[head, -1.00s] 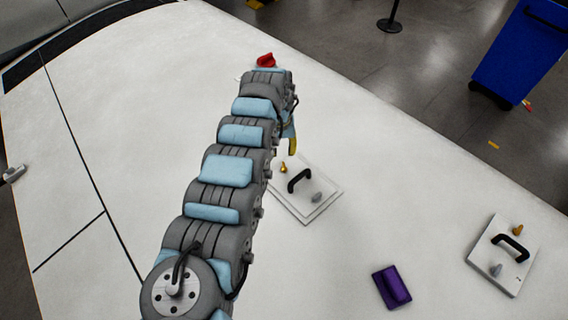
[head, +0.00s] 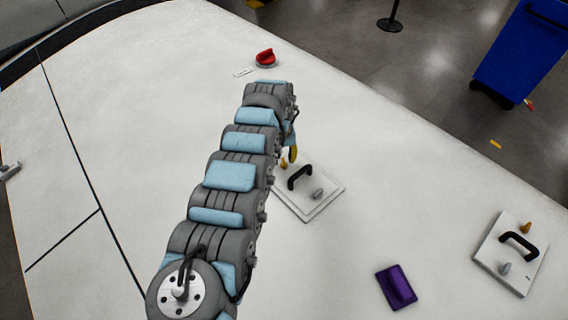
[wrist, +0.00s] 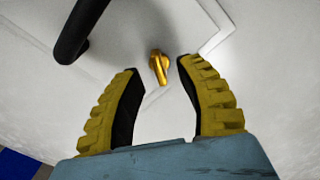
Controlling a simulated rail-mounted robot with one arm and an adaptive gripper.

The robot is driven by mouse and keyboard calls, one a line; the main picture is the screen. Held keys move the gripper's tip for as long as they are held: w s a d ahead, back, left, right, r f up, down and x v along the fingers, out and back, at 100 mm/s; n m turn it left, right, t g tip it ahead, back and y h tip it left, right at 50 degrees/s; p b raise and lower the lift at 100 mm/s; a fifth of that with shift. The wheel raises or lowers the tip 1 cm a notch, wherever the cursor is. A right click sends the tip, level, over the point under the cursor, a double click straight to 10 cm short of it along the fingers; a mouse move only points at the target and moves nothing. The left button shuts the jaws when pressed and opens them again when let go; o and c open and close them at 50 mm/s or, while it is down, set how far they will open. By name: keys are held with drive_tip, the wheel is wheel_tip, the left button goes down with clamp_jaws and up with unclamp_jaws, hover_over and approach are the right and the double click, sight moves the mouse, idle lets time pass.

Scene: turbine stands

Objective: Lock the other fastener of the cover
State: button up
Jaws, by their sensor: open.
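A white square cover (head: 298,200) lies on the pale panel near the middle of the head view. It has a black handle (head: 300,177), a gold fastener (head: 284,165) and a grey fastener (head: 318,194). My gripper (head: 292,154) is open at the gold fastener's end of this cover, partly hidden by my arm. In the wrist view, the gold fastener (wrist: 158,66) shows in the gap between the open fingertips of my gripper (wrist: 158,70). Contact with it cannot be told. The black handle (wrist: 76,30) is at upper left there.
A second white cover (head: 500,267) with a black handle and gold and grey fasteners lies at right. A purple block (head: 397,287) sits nearer the front. A red knob (head: 265,58) is beyond my arm. A blue bin (head: 525,55) stands on the floor.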

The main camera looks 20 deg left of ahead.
drive_tip(key=shift+d+f, duration=0.1)
drive_tip(key=shift+f, duration=0.75)
drive_tip(key=shift+c, duration=0.5)
clamp_jaws()
drive_tip(key=m, duration=1)
drive_tip(key=shift+f+m, duration=0.1)
drive_tip(key=shift+m, duration=0.2)
